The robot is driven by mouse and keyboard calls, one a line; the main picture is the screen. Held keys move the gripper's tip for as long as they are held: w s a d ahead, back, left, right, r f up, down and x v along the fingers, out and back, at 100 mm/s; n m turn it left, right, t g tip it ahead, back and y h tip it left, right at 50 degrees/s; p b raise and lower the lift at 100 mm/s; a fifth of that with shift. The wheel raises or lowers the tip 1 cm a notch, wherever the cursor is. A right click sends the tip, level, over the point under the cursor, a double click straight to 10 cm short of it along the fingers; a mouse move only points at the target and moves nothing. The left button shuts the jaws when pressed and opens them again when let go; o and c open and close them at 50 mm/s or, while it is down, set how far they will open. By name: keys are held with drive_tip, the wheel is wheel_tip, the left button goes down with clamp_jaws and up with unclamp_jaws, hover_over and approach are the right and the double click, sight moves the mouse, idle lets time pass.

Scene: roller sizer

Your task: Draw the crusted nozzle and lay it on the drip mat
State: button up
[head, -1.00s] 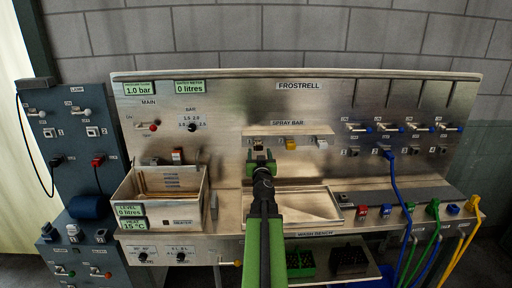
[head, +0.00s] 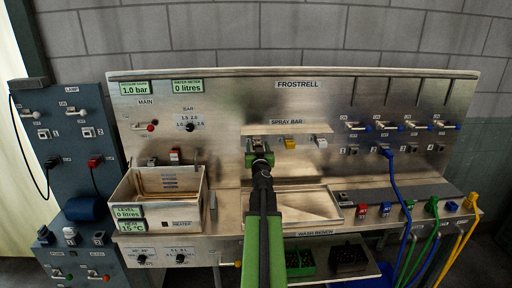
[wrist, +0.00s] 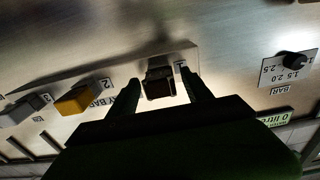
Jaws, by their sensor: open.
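A dark brown nozzle (wrist: 160,83) sits in the spray bar at position 1, beside a yellow nozzle (wrist: 84,98) and a grey nozzle (wrist: 24,108). In the head view the dark nozzle is mostly hidden behind my gripper (head: 259,158), at the left end of the spray bar. In the wrist view my open gripper (wrist: 161,86) has one finger on each side of the dark nozzle, with gaps visible at both sides. I cannot tell its depth over the nozzle. I cannot make out the drip mat for certain.
A shallow metal tray (head: 318,219) is set in the wash bench below the spray bar. An open heater tank (head: 125,193) stands at left. Hoses (head: 397,190) and coloured connectors crowd the right. A green crate (head: 300,262) sits below.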

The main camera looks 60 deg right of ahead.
drive_tip(key=shift+c, duration=0.5)
clamp_jaws()
drive_tip(key=shift+a, duration=0.1)
idle(0.4)
drive_tip(key=shift+v, duration=2.95)
